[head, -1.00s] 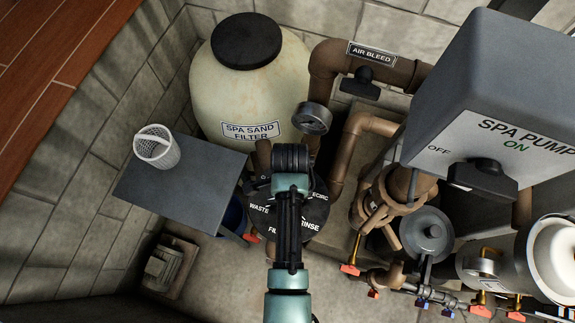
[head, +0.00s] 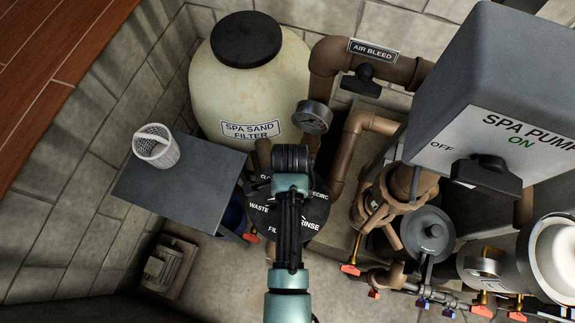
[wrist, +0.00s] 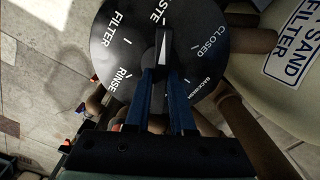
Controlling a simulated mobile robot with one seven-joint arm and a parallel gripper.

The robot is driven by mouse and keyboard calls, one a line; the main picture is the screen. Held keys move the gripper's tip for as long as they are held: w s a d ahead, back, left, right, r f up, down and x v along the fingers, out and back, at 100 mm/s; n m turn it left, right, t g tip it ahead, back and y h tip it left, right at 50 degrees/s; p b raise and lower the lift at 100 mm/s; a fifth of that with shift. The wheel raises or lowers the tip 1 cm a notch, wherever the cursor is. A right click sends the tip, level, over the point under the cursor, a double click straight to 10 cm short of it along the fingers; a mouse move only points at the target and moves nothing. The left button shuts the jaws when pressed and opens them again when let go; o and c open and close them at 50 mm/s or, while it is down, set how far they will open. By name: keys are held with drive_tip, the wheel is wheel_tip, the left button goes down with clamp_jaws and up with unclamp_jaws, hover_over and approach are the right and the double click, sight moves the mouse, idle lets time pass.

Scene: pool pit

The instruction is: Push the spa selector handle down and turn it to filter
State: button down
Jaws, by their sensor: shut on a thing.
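The spa selector is a round black dial (wrist: 112,62) with white labels; FILTER, RINSE, BACKWASH, CLOSED and part of WASTE show in the wrist view. Its handle (wrist: 163,48) is a dark bar with a white pointer, pointing at the WASTE mark. FILTER lies to the left of it in that view. My gripper (wrist: 163,72) has its two blue fingers shut on the handle, one on each side. Whether the handle is pressed down cannot be told. In the head view the dial (head: 314,212) shows below the sand filter, with my arm covering its middle and the handle.
The spa sand filter tank (head: 222,88) and a pressure gauge (head: 312,117) stand behind the dial. A grey table (head: 170,190) with a white basket (head: 156,147) is at left. Brown pipes (head: 350,140) and the spa pump box (head: 470,75) crowd the right.

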drive_tip(key=shift+r+n+p, duration=0.1)
drive_tip(key=shift+n+p, duration=0.45)
drive_tip(key=shift+n, duration=0.55)
drive_tip(key=n+p, duration=0.1)
drive_tip(key=n, duration=0.6)
drive_tip(key=n+p, duration=0.1)
drive_tip(key=n, duration=0.1)
drive_tip(key=shift+s+f+n, duration=0.1)
drive_tip(key=shift+f+n, duration=0.1)
drive_tip(key=shift+n, duration=0.2)
drive_tip(key=c, duration=0.6)
unclamp_jaws()
drive_tip(key=shift+c, duration=0.2)
drive_tip(key=shift+r, duration=0.2)
